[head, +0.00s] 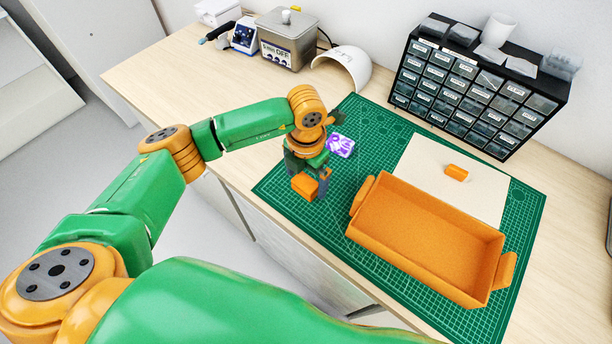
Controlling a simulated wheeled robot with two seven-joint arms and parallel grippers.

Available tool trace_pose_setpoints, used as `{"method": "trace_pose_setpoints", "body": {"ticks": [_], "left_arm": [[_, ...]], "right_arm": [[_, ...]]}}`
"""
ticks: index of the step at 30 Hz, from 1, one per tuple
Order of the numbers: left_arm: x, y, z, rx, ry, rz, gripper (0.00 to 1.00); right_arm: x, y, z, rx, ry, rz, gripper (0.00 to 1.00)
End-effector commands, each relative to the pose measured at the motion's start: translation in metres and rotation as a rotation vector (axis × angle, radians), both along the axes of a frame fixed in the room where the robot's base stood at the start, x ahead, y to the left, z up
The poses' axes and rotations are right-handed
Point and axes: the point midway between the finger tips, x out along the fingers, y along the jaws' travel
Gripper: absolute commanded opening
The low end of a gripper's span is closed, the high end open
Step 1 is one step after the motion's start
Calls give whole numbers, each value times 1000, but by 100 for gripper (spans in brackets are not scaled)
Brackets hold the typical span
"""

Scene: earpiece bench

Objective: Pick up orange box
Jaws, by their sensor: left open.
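A small orange box (305,185) shows at the left edge of the green mat, right at the fingers of my left gripper (308,178). The gripper points down over it and is open, with dark fingers close around or beside the box. I cannot tell whether they touch it, and part of the box is hidden by the gripper. A second small orange piece (456,172) lies on a cream sheet. A large open orange tray (410,243) with end handles sits on the mat, empty. My right gripper is not in view.
The green cutting mat (340,112) covers the middle of the wooden bench. A purple-and-white item (341,145) lies just behind my left gripper. A black drawer cabinet (475,88) stands at the back right. The cream sheet (424,158) has free room.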

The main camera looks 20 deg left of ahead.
Motion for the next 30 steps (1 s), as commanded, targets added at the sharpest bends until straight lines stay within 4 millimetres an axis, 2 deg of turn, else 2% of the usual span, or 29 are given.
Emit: {"method": "trace_pose_setpoints", "body": {"ticks": [1, 4, 10, 11, 19, 20, 26, 30], "left_arm": [[-1, 0, -5, -1, 5, 2, 100], [0, 0, -19, -1, 3, 0, 100], [0, 0, -23, -2, 0, -1, 100], [0, 0, -23, -2, 0, -1, 97], [0, -1, -22, -2, 0, 0, 24], [0, -1, -22, -2, 0, 0, 20], [0, -1, -22, -3, -1, 0, 20], [2, -1, -12, -5, -3, 1, 20]], "right_arm": [[-1, -1, 8, -1, 1, 0, 50], [-1, -1, 9, -2, 2, 1, 50], [-1, -1, 8, -2, 1, 0, 50], [0, -1, 7, -1, 1, 0, 50], [0, 3, 8, 5, -1, -2, 50], [0, 3, 8, 5, -1, -2, 50], [0, 4, 7, 5, -1, -1, 50], [1, 3, 5, 6, -2, -1, 50]]}}
